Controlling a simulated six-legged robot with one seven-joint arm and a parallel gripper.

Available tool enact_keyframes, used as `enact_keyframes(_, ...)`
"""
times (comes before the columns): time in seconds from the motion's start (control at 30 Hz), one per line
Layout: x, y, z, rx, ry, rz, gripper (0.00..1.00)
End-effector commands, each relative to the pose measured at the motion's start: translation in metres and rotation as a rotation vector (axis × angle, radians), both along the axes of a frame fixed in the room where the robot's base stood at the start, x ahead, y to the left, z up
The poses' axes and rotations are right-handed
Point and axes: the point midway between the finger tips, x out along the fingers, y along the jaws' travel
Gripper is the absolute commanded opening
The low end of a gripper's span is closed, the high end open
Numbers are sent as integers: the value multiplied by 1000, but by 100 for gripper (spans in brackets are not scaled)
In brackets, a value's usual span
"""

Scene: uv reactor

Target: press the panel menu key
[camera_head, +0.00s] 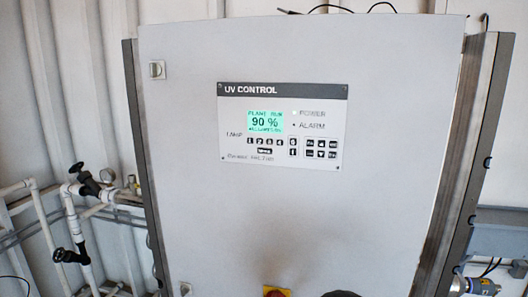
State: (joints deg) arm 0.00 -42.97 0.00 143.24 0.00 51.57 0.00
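The UV CONTROL panel (282,180) is set in the upper middle of a large light-grey cabinet door. Its green screen (266,122) reads "PLANT RUN" and "90 %", with a smaller line below too blurred to read. A boxed group of dark keys (321,149) sits at the panel's lower right. The key labels are too small to read, so I cannot tell which one is the menu key. A row of lamp keys (258,142) lies to their left. My gripper is not in view, and nothing covers the panel.
The cabinet door (290,230) is broad and flat. A red and yellow switch (276,292) and a dark rounded shape (341,294) show at the bottom edge. White pipes with black valve handles (88,180) stand at left. A grey box (500,235) is at right.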

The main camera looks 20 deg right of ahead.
Motion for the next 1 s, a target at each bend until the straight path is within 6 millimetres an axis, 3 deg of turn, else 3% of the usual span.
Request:
enact_keyframes(0.03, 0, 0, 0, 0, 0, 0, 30)
enact_keyframes(0.2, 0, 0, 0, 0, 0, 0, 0)
enact_keyframes(1.0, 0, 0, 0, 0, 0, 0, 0)
